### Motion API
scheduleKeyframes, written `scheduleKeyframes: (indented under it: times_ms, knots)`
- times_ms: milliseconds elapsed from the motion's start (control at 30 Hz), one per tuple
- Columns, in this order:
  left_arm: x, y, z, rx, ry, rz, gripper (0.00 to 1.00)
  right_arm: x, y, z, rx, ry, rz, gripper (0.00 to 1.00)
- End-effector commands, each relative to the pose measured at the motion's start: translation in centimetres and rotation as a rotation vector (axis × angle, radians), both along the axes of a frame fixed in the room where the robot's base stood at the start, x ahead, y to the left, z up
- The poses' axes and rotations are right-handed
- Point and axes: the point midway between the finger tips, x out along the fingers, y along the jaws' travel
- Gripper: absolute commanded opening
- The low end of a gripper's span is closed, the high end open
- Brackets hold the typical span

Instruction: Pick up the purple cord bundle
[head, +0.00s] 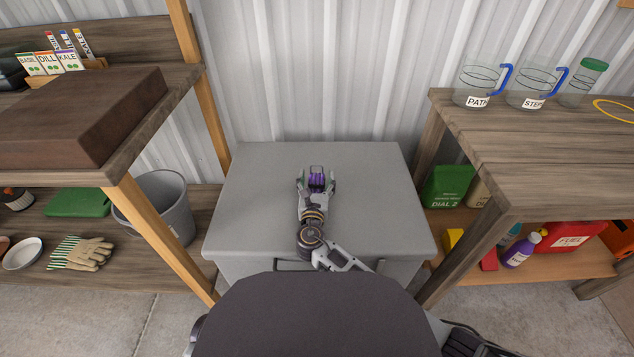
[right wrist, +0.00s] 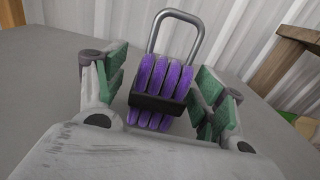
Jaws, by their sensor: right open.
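The purple cord bundle (head: 316,180) lies on the grey box lid (head: 380,180) in the middle of the head view. In the right wrist view the bundle (right wrist: 161,82) shows several purple strands, a dark band around them and a grey metal loop at the far end. My right gripper (head: 316,184) is open, with one green-padded finger on each side of the bundle. In the right wrist view the fingers (right wrist: 160,90) stand apart with a visible gap to the bundle on both sides. My left gripper is not seen.
A wooden shelf with a brown block (head: 85,115) stands at the left, with a grey bucket (head: 160,205) below it. A wooden bench (head: 560,150) with glass jugs (head: 480,85) stands at the right. A corrugated wall (head: 300,70) closes the back. The lid around the bundle is clear.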

Motion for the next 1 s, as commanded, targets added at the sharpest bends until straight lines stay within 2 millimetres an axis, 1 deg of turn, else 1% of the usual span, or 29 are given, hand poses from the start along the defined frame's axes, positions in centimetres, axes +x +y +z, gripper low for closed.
scheduleKeyframes:
  times_ms: [167, 567, 833, 1000]
  knots:
    - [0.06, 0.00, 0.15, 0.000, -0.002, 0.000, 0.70, 0.01, -0.01, 0.00, 0.000, 0.000, 0.000, 0.70]
    - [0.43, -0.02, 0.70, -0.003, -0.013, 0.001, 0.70, 0.02, -0.02, 0.00, 0.000, 0.000, 0.000, 0.18]
    - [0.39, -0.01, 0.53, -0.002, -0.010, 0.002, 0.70, 0.03, -0.02, 0.08, 0.000, -0.001, 0.000, 0.18]
    - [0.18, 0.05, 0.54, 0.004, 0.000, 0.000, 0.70, 0.03, -0.01, 0.52, 0.001, -0.001, 0.000, 0.18]
